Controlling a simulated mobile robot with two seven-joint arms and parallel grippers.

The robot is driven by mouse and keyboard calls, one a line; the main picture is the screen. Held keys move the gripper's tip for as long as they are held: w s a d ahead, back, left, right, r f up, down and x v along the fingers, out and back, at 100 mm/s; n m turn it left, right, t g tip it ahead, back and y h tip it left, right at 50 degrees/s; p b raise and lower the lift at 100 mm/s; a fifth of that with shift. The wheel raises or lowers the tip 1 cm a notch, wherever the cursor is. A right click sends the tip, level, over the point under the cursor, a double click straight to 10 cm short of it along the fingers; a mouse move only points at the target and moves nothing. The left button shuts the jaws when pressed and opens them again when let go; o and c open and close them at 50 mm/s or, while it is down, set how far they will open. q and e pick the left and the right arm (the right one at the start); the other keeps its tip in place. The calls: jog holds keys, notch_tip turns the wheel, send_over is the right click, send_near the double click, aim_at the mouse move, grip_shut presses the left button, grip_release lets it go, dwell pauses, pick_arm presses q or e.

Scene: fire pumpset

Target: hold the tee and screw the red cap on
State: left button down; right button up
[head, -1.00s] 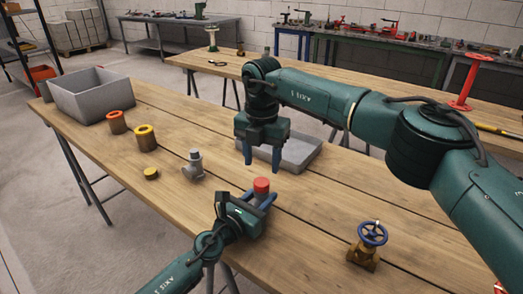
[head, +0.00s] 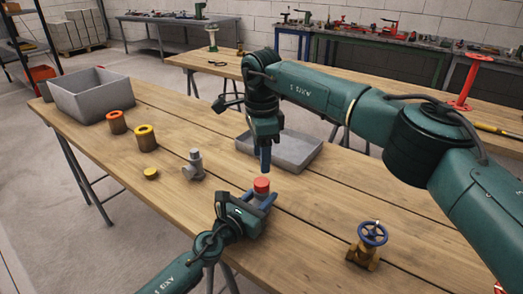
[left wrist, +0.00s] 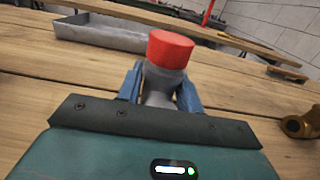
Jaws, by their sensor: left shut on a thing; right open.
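The red cap (head: 261,185) sits on top of a grey tee, seen from close by in the left wrist view as a red cap (left wrist: 170,49) above the grey tee (left wrist: 157,87). My left gripper (head: 262,200) is shut on the tee, with one blue finger on each side of it. The tee's lower part is hidden by the gripper. My right gripper (head: 265,160) points down just above the red cap, apart from it. Its fingers overlap in the head view, and it holds nothing that I can see.
A shallow grey tray (head: 300,152) lies behind the right gripper. A grey fitting (head: 194,165), a yellow cap (head: 151,173) and orange and yellow rings stand left. A deep grey bin (head: 95,93) is at the far left. A brass valve (head: 364,252) stands at the right front.

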aim_at(262, 182)
jog(key=n, duration=0.4)
jog(key=shift+r, duration=0.15)
jog(key=n, duration=0.4)
jog(key=shift+r, duration=0.1)
jog(key=shift+f, duration=4.05)
jog(key=shift+c, duration=0.3)
